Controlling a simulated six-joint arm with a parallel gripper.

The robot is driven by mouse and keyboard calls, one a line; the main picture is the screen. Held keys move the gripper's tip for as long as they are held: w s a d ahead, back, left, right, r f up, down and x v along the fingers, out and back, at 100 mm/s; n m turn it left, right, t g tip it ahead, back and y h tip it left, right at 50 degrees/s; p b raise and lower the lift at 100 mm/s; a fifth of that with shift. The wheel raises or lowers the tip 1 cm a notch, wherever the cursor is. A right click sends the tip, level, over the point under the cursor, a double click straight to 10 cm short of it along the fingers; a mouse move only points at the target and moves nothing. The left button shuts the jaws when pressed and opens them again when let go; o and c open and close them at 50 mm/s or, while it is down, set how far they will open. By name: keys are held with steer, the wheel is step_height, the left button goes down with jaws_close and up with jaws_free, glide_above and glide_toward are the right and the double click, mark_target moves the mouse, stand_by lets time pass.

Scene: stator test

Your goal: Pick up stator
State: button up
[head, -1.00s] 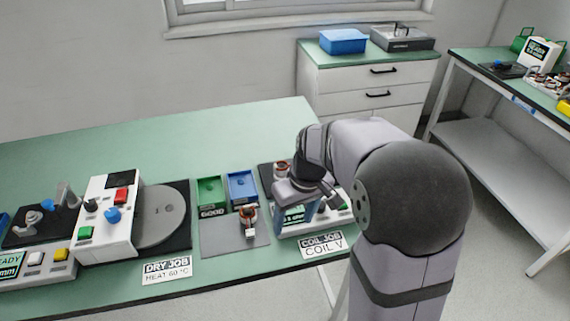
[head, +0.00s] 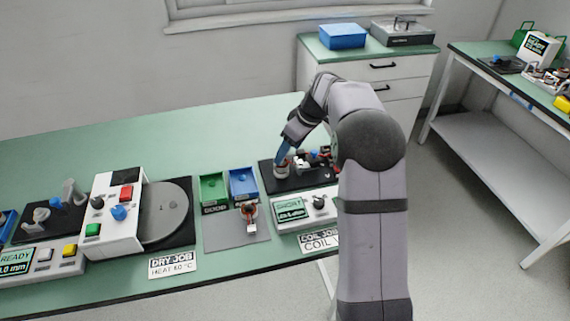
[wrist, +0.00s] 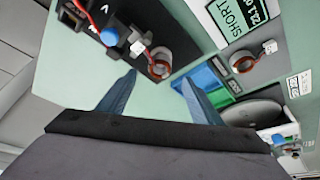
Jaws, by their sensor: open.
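One stator (head: 281,171), a small ring with copper-red windings, stands on the black plate of the coil tester. It also shows in the wrist view (wrist: 160,66), with a red lead and a white connector beside it. My gripper (head: 281,152) is just above this stator. In the wrist view my gripper (wrist: 159,76) has its blue fingers spread, with the stator between and beyond the tips; nothing is held. A second stator (head: 249,214) with a white connector lies on the grey mat (head: 222,234); it shows in the wrist view too (wrist: 243,62).
The coil tester's screen (head: 290,210) reads SHORT. A green bin (head: 213,190) and a blue bin (head: 243,185) stand left of it. The dryer (head: 115,213) with its round plate is further left. The bench's back is clear.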

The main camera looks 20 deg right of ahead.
mark_target(288, 164)
steer(key=shift+p+x, duration=0.9)
steer(key=shift+x, duration=2.25)
steer(key=shift+s+f, duration=0.1)
steer(key=c, duration=1.3)
steer(key=shift+d, duration=0.1)
